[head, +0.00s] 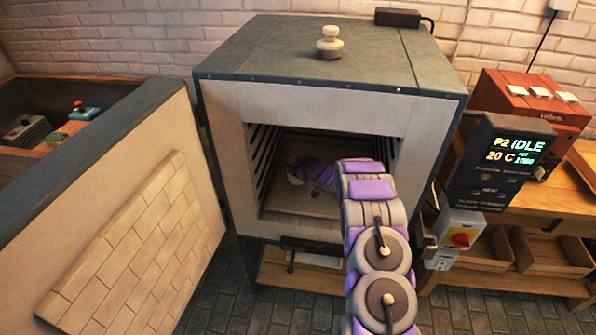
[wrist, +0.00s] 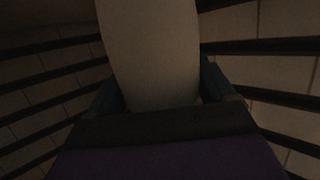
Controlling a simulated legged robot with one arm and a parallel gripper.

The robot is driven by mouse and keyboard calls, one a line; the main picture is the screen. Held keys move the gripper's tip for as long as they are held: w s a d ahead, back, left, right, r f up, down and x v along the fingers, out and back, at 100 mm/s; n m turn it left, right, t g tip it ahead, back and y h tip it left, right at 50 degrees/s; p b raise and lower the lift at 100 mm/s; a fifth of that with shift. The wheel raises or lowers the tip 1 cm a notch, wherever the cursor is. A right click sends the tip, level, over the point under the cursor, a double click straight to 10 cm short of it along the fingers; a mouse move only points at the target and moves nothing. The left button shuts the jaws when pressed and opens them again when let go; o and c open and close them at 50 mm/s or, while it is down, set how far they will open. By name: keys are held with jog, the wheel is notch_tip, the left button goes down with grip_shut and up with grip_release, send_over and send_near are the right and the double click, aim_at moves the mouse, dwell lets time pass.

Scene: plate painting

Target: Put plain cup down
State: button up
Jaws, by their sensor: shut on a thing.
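In the wrist view a pale, plain cup (wrist: 152,55) fills the middle of the picture, upright in the frame. My gripper (wrist: 165,103) has a dark finger on each side of its lower part and is shut on it. In the head view my arm reaches through the open front of the kiln (head: 335,55), and my gripper (head: 292,176) is inside the chamber, low and left of its middle. A small pale patch there may be the cup, mostly hidden. I cannot tell whether the cup touches the kiln floor (head: 290,203).
Slotted side walls (wrist: 265,100) with dark ribs are close on both sides in the wrist view. The kiln door (head: 130,215) stands open at the left. A control panel (head: 508,160) reads IDLE and 20 C at the right. A pale knob (head: 329,45) is on the kiln top.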

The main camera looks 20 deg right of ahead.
notch_tip(320, 180, down, 3)
jog(key=shift+a+r+b, duration=0.1)
jog(key=shift+b, duration=0.2)
jog(key=shift+r, duration=0.1)
jog(key=o, duration=1.1)
